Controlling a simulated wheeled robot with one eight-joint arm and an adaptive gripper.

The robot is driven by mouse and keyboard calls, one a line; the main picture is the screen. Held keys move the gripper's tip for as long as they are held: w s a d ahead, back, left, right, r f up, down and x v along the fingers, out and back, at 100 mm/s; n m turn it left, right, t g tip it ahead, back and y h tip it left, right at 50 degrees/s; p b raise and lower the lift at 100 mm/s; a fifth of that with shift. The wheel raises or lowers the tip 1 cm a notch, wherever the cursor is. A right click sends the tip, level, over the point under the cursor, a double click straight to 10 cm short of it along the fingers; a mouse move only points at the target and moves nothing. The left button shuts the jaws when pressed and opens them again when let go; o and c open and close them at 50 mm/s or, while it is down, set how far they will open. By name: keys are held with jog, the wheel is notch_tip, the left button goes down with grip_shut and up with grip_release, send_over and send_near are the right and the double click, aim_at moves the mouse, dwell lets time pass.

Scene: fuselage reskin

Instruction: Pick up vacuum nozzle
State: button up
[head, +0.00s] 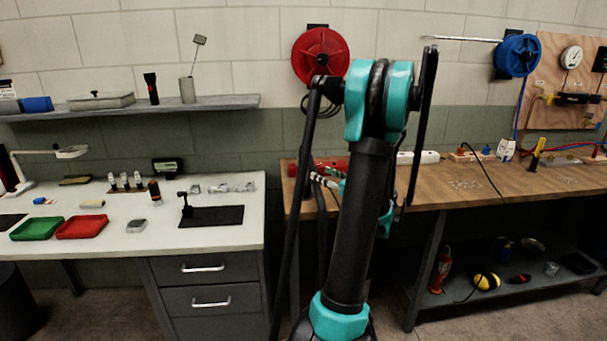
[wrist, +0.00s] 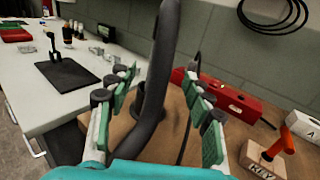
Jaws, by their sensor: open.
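No part is clearly recognisable as the vacuum nozzle. In the wrist view a thick dark curved tube (wrist: 170,50) stands between the fingers of my gripper (wrist: 159,82); I cannot tell whether it is the nozzle or its hose. My gripper is open, with green pads on both sides of the tube and visible gaps to it. In the head view my gripper (head: 328,180) is over the left end of the wooden bench, partly hidden behind my arm.
The wooden bench (head: 450,190) holds a red box (wrist: 228,98) and a wooden block with an orange handle (wrist: 272,152). The white table (head: 145,238) at left holds green and red trays and a black mat (head: 215,216). A shelf (head: 225,103) hangs above it.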

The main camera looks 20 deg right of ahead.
aim_at(303, 165)
jog(key=x, duration=1.1)
jog(key=shift+w, duration=0.2)
grip_shut()
